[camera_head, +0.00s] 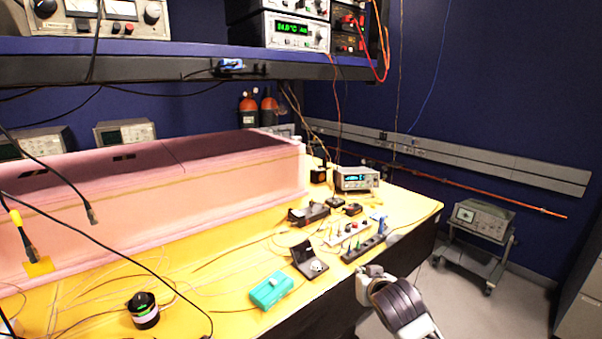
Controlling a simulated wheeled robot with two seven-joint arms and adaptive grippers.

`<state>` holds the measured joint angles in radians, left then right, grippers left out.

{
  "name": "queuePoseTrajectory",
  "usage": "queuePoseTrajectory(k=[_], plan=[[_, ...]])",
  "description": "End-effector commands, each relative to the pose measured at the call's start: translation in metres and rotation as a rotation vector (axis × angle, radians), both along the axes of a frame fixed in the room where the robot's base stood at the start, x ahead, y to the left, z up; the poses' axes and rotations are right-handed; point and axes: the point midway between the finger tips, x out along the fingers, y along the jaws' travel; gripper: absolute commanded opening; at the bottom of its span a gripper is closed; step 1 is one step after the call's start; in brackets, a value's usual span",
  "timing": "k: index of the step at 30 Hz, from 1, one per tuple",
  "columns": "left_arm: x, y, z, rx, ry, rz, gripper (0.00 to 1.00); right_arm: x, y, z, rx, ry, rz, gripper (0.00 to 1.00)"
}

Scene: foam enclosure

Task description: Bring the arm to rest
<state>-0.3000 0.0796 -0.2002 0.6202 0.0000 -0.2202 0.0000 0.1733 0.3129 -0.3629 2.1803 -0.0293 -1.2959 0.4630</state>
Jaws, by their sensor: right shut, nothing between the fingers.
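My right arm comes in at the bottom, to the right of the yellow bench (225,299). My right gripper (367,283), pale grey with a dark rounded part behind it, is shut and empty. It shows beside the bench's right edge, over the dark side and floor. It appears clear of the things on the bench. My left gripper is not in view.
A pink foam enclosure (180,213) fills the bench's back left. Cables hang at left. A trolley (474,262) stands right; floor between is clear.

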Motion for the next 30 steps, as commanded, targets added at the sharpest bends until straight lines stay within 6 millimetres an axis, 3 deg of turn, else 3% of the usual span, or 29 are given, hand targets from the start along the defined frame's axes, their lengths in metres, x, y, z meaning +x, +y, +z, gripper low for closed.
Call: queuePoseTrajectory(k=[12, 30], plan=[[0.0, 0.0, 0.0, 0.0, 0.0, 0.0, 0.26, -0.061, -0.01, -0.065, -0.027, 0.171, 0.021, 0.0], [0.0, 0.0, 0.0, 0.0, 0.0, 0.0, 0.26, -0.161, -0.032, -0.137, -0.071, 0.416, 0.058, 0.0]])
